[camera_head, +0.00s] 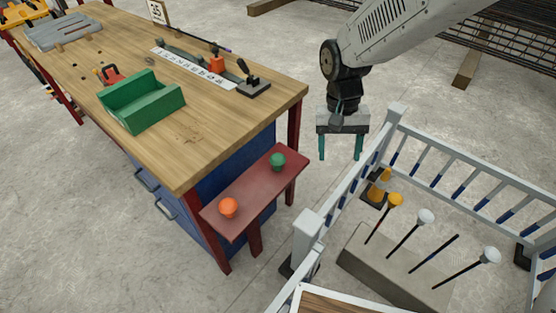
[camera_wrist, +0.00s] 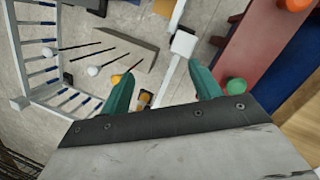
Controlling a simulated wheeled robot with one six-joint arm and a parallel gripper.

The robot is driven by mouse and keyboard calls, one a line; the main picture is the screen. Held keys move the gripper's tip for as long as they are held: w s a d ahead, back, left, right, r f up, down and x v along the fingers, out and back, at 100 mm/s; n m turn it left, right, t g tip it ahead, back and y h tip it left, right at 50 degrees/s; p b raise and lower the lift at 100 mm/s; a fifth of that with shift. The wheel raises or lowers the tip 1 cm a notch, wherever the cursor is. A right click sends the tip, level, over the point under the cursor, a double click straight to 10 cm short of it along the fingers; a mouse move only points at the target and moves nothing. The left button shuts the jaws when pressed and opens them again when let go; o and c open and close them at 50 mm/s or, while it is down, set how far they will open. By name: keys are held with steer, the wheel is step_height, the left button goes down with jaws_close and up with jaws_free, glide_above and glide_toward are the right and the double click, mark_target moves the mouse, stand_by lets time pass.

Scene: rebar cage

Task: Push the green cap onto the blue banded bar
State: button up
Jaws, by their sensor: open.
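The green cap (camera_head: 277,160) sits on a narrow red shelf (camera_head: 250,192) at the bench's end, and it also shows in the wrist view (camera_wrist: 235,87), just right of my right finger. My gripper (camera_head: 340,158) is open and empty, pointing down between the shelf and the white railing; its teal fingers also show in the wrist view (camera_wrist: 162,80). Inside the railing, several slanted bars rise from a concrete block (camera_head: 370,262). One bar (camera_head: 435,254) has no cap and a dark bluish tip; its band is too small to read clearly.
An orange cap (camera_head: 228,207) is on the shelf's near end. Other bars carry a yellow cap (camera_head: 396,199) and white caps (camera_head: 426,216). The white railing (camera_head: 345,190) stands between shelf and bars. The workbench (camera_head: 200,140) holds a green box (camera_head: 142,103) and tools.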

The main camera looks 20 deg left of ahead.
mark_target(278, 156)
steer(key=w+a+f+m, duration=0.1)
steer(key=w+a+f, duration=0.1)
steer(key=a+f, duration=0.2)
steer(key=w+a+f+m+t+y, duration=0.1)
steer(key=w+a+f+m, duration=0.1)
steer(key=a, duration=0.5)
steer(key=w+a+f+m+t, duration=0.1)
steer(key=w+a+f+m, duration=0.1)
steer(key=w+a+f, duration=0.2)
steer(key=shift+w+a+f, duration=0.2)
steer(key=shift+a+f, duration=0.9)
steer(key=shift+f, duration=0.25)
steer(key=shift+w+a+m+y, duration=0.1)
steer(key=shift+m+y, duration=0.2)
steer(key=shift+m, duration=0.2)
steer(key=shift+f+m, duration=0.3)
steer(key=shift+f, duration=0.15)
steer(key=f, duration=0.7)
steer(key=shift+w+a, duration=0.1)
steer(key=shift+w, duration=0.1)
steer(key=shift+r, duration=0.1)
steer(key=c, duration=0.8)
